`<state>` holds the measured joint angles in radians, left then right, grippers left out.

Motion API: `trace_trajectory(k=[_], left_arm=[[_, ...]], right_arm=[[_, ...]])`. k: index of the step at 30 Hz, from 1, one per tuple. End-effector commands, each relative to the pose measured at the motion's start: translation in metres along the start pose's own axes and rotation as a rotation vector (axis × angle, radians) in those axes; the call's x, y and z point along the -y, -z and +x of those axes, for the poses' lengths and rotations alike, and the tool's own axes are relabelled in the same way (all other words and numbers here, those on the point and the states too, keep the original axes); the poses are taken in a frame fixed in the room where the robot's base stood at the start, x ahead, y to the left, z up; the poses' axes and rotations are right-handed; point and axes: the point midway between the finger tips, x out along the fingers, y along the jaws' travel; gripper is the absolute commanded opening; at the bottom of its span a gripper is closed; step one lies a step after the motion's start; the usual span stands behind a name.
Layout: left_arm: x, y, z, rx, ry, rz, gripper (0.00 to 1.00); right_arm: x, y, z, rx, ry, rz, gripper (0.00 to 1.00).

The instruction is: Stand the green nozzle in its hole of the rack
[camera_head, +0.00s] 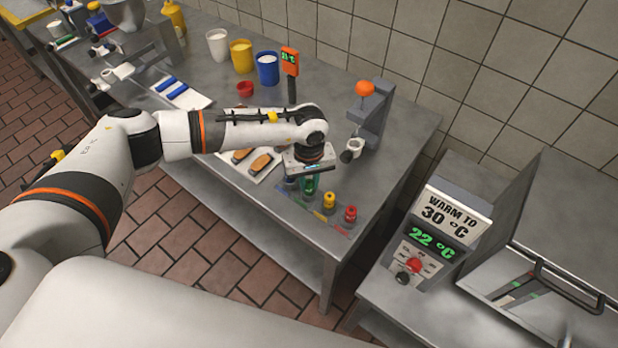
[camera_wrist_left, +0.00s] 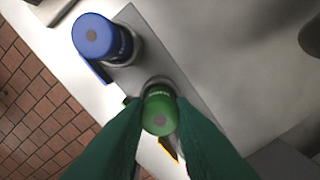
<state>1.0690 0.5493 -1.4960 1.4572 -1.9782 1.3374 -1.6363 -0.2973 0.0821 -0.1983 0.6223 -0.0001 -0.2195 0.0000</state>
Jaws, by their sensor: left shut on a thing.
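The green nozzle (camera_wrist_left: 160,112) is between the fingertips of my left gripper (camera_wrist_left: 160,125), which is shut on it. In the head view the green nozzle (camera_head: 308,184) shows just below the left gripper (camera_head: 309,172), over the rack. The rack (camera_head: 339,224) is a grey strip near the table's front edge; it also shows in the left wrist view (camera_wrist_left: 150,40). The nozzle looks roughly upright at the rack; whether its lower end is inside a hole is hidden. My right gripper is not seen.
A blue nozzle (camera_wrist_left: 100,38) stands beside the green one on the rack. Yellow (camera_head: 328,202) and red (camera_head: 350,215) nozzles stand to its right. A tray with brown biscuits (camera_head: 262,160) lies to the left.

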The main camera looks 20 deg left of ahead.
Motion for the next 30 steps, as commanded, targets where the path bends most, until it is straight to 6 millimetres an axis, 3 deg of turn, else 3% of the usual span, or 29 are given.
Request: trace_trajectory(k=[5, 6, 9, 21, 30], left_arm=[[0.0, 0.0, 0.004, 0.0, 0.001, 0.0, 0.0], [0.0, 0.0, 0.002, 0.0, 0.001, -0.001, 0.28], [0.0, 0.0, 0.002, 0.0, 0.0, -0.001, 0.44], [0.0, -0.001, -0.004, 0.001, 0.002, -0.001, 0.44], [0.0, -0.001, -0.062, 0.005, 0.004, 0.0, 0.44]], right_arm=[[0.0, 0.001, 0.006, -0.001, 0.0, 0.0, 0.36], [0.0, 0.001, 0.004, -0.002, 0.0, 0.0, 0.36], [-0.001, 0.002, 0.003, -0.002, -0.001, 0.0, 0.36], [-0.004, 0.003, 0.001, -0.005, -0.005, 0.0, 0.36], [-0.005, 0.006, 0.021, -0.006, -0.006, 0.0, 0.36]])
